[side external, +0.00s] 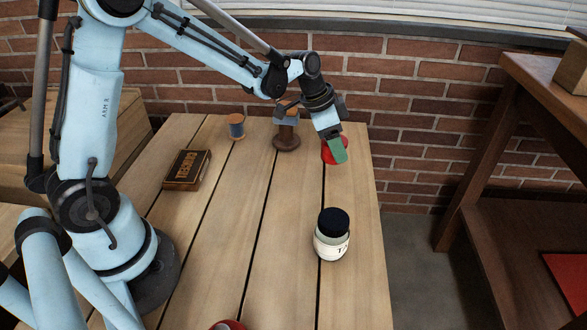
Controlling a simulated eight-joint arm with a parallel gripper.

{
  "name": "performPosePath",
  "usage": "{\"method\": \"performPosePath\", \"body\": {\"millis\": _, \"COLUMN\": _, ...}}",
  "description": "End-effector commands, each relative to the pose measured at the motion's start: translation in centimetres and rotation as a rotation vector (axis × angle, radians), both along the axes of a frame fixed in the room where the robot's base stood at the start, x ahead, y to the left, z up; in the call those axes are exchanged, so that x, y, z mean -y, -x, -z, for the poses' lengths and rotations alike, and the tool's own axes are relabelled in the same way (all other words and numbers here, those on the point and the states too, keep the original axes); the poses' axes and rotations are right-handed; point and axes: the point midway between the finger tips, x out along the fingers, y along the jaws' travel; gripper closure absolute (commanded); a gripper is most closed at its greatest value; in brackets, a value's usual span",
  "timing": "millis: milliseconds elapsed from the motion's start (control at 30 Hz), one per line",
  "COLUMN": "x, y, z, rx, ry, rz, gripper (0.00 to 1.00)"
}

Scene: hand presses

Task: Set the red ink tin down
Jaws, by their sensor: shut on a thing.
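The red ink tin (327,153) is in my gripper (336,150), near the far right part of the plank table (285,220). A green finger pad covers much of the tin, so only part of its red side shows. My gripper is shut on it and points down. I cannot tell whether the tin touches the table or hangs just above it.
A white jar with a dark lid (331,240) stands nearer on the right. A red object (228,325) is cut off at the bottom edge.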

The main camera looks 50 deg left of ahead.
Motion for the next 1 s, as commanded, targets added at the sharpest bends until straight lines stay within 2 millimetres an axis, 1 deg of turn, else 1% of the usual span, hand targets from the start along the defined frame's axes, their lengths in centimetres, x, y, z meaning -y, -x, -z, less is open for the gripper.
{"method": "performPosePath", "body": {"millis": 200, "x": 0.0, "y": 0.0, "z": 2.8, "rx": 0.001, "ry": 0.001, "rz": 0.0, "gripper": 1.0}}
{"method": "performPosePath", "body": {"millis": 300, "x": 0.0, "y": 0.0, "z": 3.6, "rx": 0.001, "ry": 0.001, "rz": 0.0, "gripper": 1.0}}
{"method": "performPosePath", "body": {"millis": 733, "x": 0.1, "y": 0.0, "z": 4.1, "rx": 0.001, "ry": 0.001, "rz": 0.0, "gripper": 1.0}}
{"method": "performPosePath", "body": {"millis": 767, "x": 0.0, "y": 0.0, "z": 4.2, "rx": 0.001, "ry": 0.001, "rz": 0.0, "gripper": 0.35}}
{"method": "performPosePath", "body": {"millis": 900, "x": 0.0, "y": 0.0, "z": 4.1, "rx": 0.001, "ry": 0.001, "rz": 0.0, "gripper": 0.13}}
{"method": "performPosePath", "body": {"millis": 1000, "x": 0.0, "y": 0.0, "z": 4.1, "rx": 0.001, "ry": 0.001, "rz": 0.0, "gripper": 0.12}}
